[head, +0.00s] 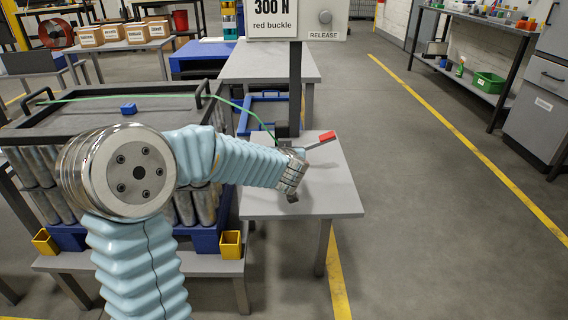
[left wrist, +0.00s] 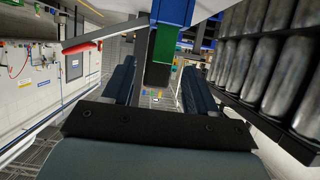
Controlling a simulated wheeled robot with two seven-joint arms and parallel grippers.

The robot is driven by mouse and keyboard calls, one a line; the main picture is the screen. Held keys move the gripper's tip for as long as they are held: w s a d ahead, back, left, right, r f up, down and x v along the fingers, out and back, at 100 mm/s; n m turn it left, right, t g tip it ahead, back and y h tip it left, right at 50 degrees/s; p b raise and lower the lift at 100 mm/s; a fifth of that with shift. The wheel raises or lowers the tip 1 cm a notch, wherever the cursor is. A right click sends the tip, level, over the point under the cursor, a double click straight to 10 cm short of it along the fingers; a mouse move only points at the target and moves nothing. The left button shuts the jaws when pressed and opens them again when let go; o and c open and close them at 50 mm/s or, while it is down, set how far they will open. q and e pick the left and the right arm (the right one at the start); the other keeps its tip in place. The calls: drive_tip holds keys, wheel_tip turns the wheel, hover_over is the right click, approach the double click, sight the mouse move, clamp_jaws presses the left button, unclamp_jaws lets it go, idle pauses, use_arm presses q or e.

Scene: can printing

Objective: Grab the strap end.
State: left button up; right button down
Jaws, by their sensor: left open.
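The green strap (head: 150,96) runs over the dark top of the can stack and down to the dark post. In the left wrist view a short green piece (left wrist: 165,45), which looks like the strap end, hangs below a blue part (left wrist: 173,11). My left gripper (head: 292,197) is over the small grey table beside the post, its fingers mostly hidden in the head view. In the left wrist view it (left wrist: 156,88) is open, with nothing clamped between its dark fingers. The green piece shows beyond the gap between them; whether it touches a finger I cannot tell. My right gripper is not in view.
The post (head: 295,85) carries a sign reading "300 N red buckle" and a release button (head: 325,17). A red-tipped lever (head: 327,137) sticks out to the right. Metal cans (left wrist: 270,65) stand close on the right in the left wrist view. The grey table (head: 335,190) is bare at right.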

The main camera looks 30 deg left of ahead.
use_arm(q)
drive_tip(key=x, duration=0.5)
drive_tip(key=shift+s+a+f+b, duration=0.1)
drive_tip(key=shift+a+b, duration=0.05)
drive_tip(key=shift+b, duration=0.15)
drive_tip(key=c, duration=1.1)
